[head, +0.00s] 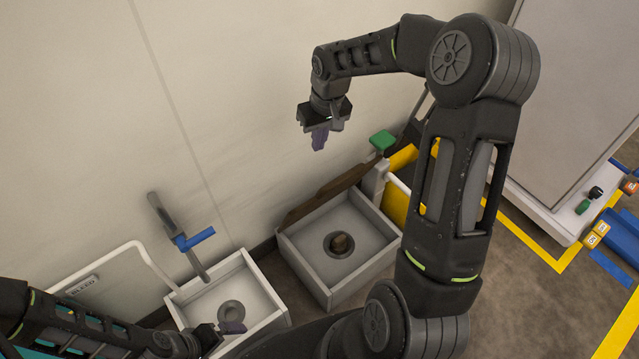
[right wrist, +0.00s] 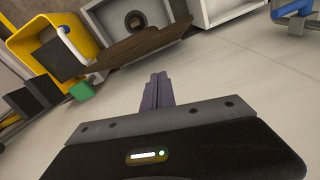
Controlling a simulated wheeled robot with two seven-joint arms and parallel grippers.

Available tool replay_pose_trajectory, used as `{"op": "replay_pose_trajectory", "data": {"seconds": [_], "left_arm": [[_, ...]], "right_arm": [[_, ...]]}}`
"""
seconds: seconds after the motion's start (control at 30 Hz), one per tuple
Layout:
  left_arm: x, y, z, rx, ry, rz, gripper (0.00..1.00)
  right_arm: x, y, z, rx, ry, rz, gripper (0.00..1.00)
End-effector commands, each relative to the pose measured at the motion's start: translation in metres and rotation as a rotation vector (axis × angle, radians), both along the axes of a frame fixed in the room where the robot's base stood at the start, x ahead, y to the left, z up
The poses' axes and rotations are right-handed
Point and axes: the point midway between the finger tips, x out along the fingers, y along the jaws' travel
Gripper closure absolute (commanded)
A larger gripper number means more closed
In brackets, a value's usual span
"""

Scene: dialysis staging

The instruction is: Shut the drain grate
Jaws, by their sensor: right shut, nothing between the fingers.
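The drain grate (head: 330,192) is a dark brown panel standing raised along the back edge of the right grey basin (head: 333,294). The basin lies open, and a round drain (head: 339,243) with a small brown thing in it shows on its floor. The grate also shows in the right wrist view (right wrist: 140,46), beyond my fingertips. My right gripper (head: 320,138) is shut and empty, above and apart from the grate, near the wall. Its purple fingers show together in the right wrist view (right wrist: 157,90). My left gripper (head: 233,327) is at the left basin's front; its jaw opening is unclear.
The left basin (head: 269,285) has its own drain. A blue-handled lever (head: 194,240) is behind it, beside a white pipe (head: 125,247). A green-topped post (head: 382,140) and a yellow bin (head: 400,199) stand right of the grate. A grey cabinet (head: 575,90) is farther right.

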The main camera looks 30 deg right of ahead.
Motion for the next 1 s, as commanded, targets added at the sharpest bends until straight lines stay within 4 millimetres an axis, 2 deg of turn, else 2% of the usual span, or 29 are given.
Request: {"op": "replay_pose_trajectory", "data": {"seconds": [0.23,0.37,0.57,0.9,1.0], "left_arm": [[0.000,0.000,0.001,0.000,0.000,0.000,0.00],[0.000,0.000,-0.001,0.000,0.000,0.000,0.00],[0.000,0.000,-0.006,0.000,0.000,0.001,0.00],[0.000,0.000,-0.019,0.000,0.001,0.002,0.00],[0.000,0.000,-0.019,0.000,0.001,0.002,0.00]], "right_arm": [[0.000,0.002,-0.002,0.003,0.002,0.002,1.00],[0.001,0.002,-0.009,0.003,0.002,0.001,1.00],[0.004,0.004,-0.037,0.004,0.004,0.001,1.00],[0.013,0.009,-0.104,0.005,0.004,0.001,1.00],[-0.003,0.009,-0.107,0.003,0.002,0.001,1.00]]}}
